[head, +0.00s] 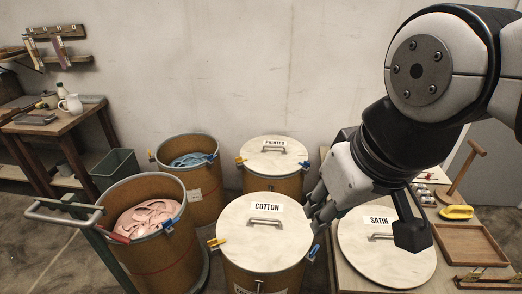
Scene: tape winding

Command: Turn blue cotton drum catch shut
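The cotton drum (263,278) stands at the front centre with its pale round lid (240,232), labelled COTTON, on top. Its blue catch (313,252) is on the right side of the rim and slants outward. A yellow catch (215,243) is on the left side of the same rim. My gripper (315,211) points down and left at the right edge of the lid, just above the blue catch. Its fingers partly overlap one another in this view, so their opening is unclear. I cannot tell whether they touch the lid or the catch.
The PRINTED drum (275,186) stands behind, lid on. Two open drums stand left, one with pink cloth (147,218), one with blue cloth (192,160). A SATIN lid (372,262) lies on the bench at right, beside a wooden tray (468,246). A cart handle (62,205) is at left.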

